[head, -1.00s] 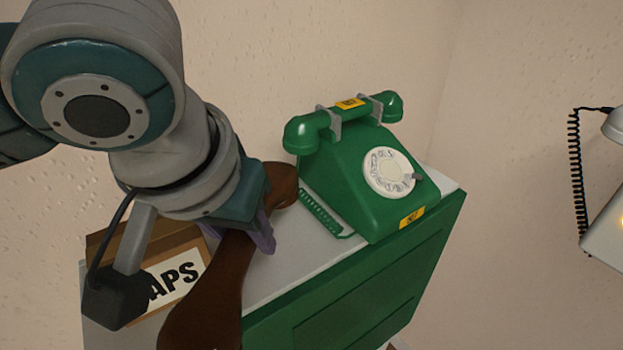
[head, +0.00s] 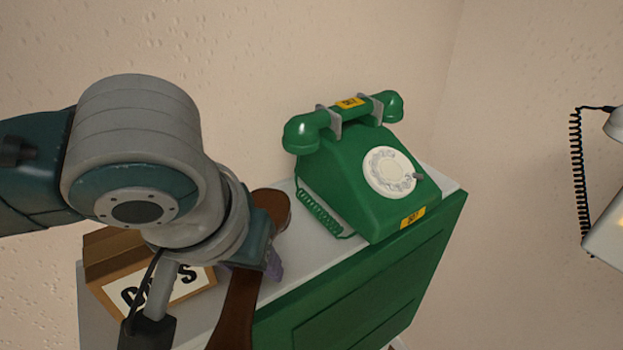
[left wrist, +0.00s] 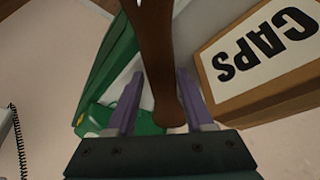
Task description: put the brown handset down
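The brown handset (head: 237,308) is long and hangs over the front of the green cabinet, with its far end above the grey top. My left gripper (head: 272,262) has its purple fingers on either side of the handset, which moves along with it. In the left wrist view the handset (left wrist: 156,45) runs between the two fingers (left wrist: 160,82), one rounded end close to the palm. My arm hides part of the handset in the head view. I cannot tell whether the handset touches the cabinet. My right gripper is not in view.
A green dial phone (head: 360,185), its own green handset (head: 345,118) on its cradle, stands on the cabinet (head: 350,300). A cardboard box marked CAPS (head: 105,250) stands at the left. A pale object (head: 607,225) with a black cord is at the far right.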

